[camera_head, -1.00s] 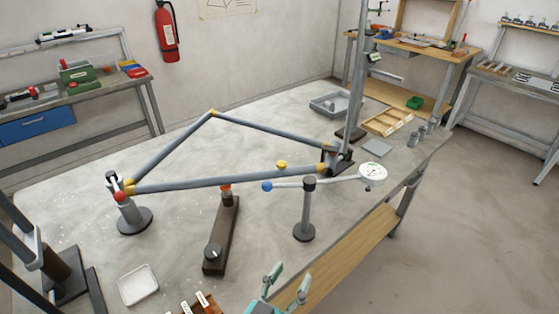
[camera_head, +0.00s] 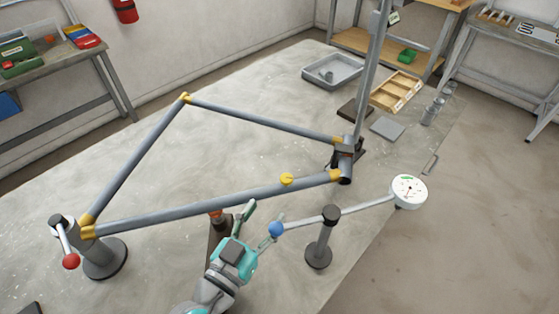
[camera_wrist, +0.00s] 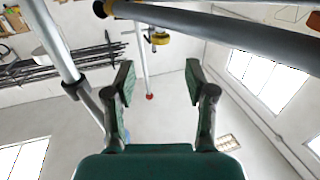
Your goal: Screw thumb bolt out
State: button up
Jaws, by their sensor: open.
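A yellow round knob (camera_head: 287,179), which looks like the thumb bolt, sits at the long lower tube (camera_head: 200,209) of the grey bike frame, near its right end. In the wrist view a yellow knob (camera_wrist: 159,38) shows just below the tube (camera_wrist: 230,38), ahead of and between my fingers. My gripper (camera_head: 261,224) is on the near side of the tube, below and left of the knob. Its fingers are spread and empty in the wrist view (camera_wrist: 160,82), apart from the knob. The knob's threaded part cannot be made out.
The dial gauge (camera_head: 409,190) stands right of my gripper; its arm's blue ball (camera_head: 276,229) appears very close to the right finger. A clamp post (camera_head: 105,259) with a red-ball lever (camera_head: 71,261) holds the left frame corner. A dark-based support (camera_head: 216,216) is partly hidden behind my gripper.

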aim_at(288, 185)
jog(key=x, duration=1.1)
jog(key=shift+a, duration=0.15)
grip_shut()
jog(key=shift+n+t+y, duration=0.3)
jog(key=shift+n+y, duration=0.1)
jog(key=shift+y, duration=0.2)
jog(key=n+t+y, duration=0.1)
jog(key=n+y, duration=0.2)
jog(key=y, duration=0.1)
jog(key=shift+y, duration=0.4)
jog(key=shift+n+t+y, duration=0.3)
jog(key=shift+n+y, duration=1.2)
jog(key=shift+y, duration=0.7)
jog(key=shift+n+y, duration=0.5)
jog(key=shift+y, duration=0.3)
jog(key=shift+f, duration=0.1)
